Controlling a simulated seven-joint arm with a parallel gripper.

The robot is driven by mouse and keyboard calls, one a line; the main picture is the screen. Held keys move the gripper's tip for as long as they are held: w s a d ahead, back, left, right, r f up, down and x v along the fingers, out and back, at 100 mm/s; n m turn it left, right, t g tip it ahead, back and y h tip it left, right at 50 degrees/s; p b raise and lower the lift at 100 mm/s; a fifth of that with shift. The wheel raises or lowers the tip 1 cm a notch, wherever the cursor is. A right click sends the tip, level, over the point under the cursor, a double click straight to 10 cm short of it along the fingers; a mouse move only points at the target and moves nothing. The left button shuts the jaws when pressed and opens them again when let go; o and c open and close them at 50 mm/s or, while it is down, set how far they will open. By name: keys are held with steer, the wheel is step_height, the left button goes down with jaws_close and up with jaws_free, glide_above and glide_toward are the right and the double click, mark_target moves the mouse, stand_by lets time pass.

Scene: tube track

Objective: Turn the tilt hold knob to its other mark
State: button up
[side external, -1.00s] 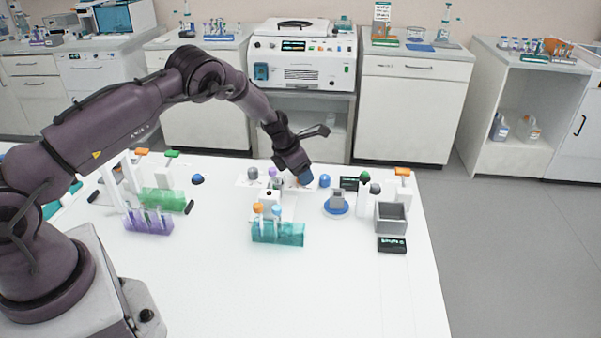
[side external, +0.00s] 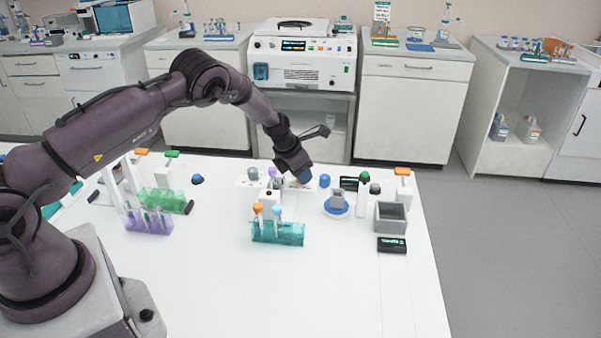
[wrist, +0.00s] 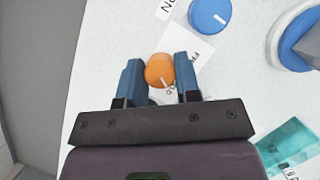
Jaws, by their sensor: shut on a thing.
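An orange round knob (wrist: 159,68) with a short white pointer line sits between my two blue fingers in the wrist view. My gripper (wrist: 161,76) is shut on this knob. The pointer line faces toward the gripper's palm, slightly to the right. A white card with dark lettering lies under and beside the knob; the fingers cover part of it and I cannot read it in full. In the side view my gripper (side external: 304,177) is low over the back of the white table, and the orange knob is hidden there.
A blue knob (wrist: 210,15) with a white line lies beyond my fingers; it also shows in the side view (side external: 325,181). A blue round base (side external: 337,208), a grey open box (side external: 390,217) and a teal tube rack (side external: 278,233) stand nearby. The front table is clear.

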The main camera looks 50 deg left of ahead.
steer(key=n+y, duration=0.1)
steer(key=n, duration=0.2)
steer(key=n+y, duration=0.1)
steer(key=n, duration=0.2)
steer(key=shift+d+n+g+y, duration=0.15)
steer(key=shift+n+g+y, duration=0.15)
steer(key=n+g, duration=0.1)
steer(key=n, duration=0.2)
steer(key=n+y, duration=0.1)
steer(key=n, duration=0.2)
steer(key=shift+g+y, duration=0.3)
steer(key=shift+g, duration=0.1)
steer(key=shift+n, duration=0.4)
steer(key=o, duration=0.9)
steer(key=v, duration=1.3)
steer(key=shift+d, duration=0.1)
